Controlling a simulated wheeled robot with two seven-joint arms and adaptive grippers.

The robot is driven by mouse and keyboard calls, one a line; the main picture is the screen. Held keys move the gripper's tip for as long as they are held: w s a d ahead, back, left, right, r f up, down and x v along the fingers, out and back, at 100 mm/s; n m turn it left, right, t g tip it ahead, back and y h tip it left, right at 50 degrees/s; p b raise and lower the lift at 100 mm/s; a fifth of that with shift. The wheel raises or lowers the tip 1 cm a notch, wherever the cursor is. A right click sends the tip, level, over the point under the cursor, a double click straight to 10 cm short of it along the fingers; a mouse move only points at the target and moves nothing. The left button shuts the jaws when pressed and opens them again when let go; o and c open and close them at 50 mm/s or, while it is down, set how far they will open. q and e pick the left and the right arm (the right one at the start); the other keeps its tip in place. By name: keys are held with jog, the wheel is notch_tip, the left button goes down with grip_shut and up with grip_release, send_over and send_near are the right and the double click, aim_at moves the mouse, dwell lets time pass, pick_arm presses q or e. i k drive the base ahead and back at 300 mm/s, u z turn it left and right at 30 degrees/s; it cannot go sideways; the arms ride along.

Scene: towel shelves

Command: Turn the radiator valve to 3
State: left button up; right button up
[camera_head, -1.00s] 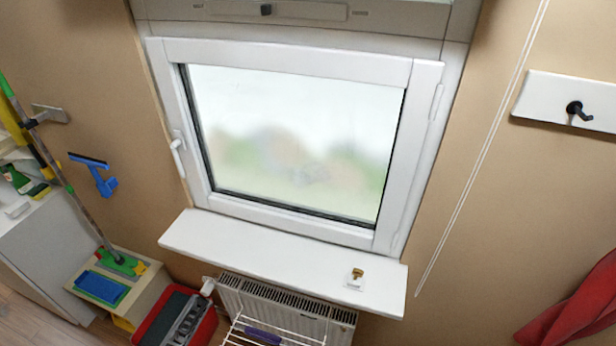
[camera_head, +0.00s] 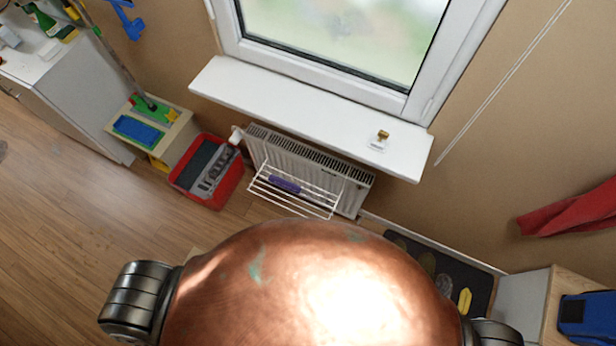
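The white radiator (camera_head: 312,171) hangs on the wall under the window sill. Its valve (camera_head: 236,134) is a small white knob at the radiator's upper left end, just above the red box. The number it is set to is too small to read. Neither of my grippers is in view. A large rounded copper part, which seems to be my own body, fills the bottom middle of the view.
A white wire rack (camera_head: 300,198) with a purple item (camera_head: 285,184) hangs on the radiator's front. A red box (camera_head: 211,198) stands on the floor below the valve. The white sill (camera_head: 300,112) juts out above. Wooden floor (camera_head: 60,220) is clear at the left.

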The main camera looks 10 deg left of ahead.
aim_at(235, 139)
jog(key=u, duration=2.9)
jog(key=i, duration=1.1)
